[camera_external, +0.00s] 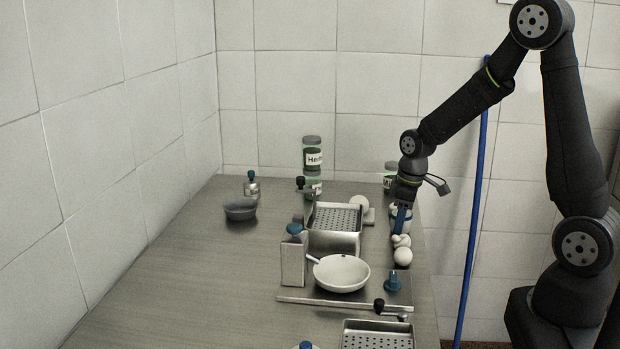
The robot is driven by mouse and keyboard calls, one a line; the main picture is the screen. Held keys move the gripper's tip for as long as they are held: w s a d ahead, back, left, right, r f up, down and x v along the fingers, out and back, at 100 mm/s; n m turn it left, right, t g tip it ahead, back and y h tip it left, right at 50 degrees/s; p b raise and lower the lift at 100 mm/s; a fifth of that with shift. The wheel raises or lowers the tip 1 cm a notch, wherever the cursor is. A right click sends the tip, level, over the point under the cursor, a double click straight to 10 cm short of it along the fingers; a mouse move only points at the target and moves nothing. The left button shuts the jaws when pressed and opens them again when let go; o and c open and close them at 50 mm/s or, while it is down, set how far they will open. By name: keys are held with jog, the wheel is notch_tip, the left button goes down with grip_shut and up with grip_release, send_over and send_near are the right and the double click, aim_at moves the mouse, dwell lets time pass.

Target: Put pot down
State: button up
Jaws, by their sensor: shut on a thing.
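My gripper (401,230) points down at the right side of the worktop, behind several white round eggs or balls (403,257). It is shut on a small pale pot (407,219), mostly hidden behind the blue fingers. I cannot tell whether the pot touches the worktop.
Two perforated steel baskets stand on the worktop, one in the middle (334,243) and one at the front (378,347). A white pan (341,274) sits between them. A grey bowl (240,210) and Herbs jars (312,152) stand further back. The left worktop (160,290) is clear.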

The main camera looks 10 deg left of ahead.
jog(key=shift+f, duration=0.15)
jog(key=o, duration=1)
jog(key=r, duration=0.4)
jog(key=d+r, duration=0.1)
jog(key=r, duration=0.7)
jog(key=shift+s+d+r, duration=0.15)
jog(key=shift+d, duration=0.05)
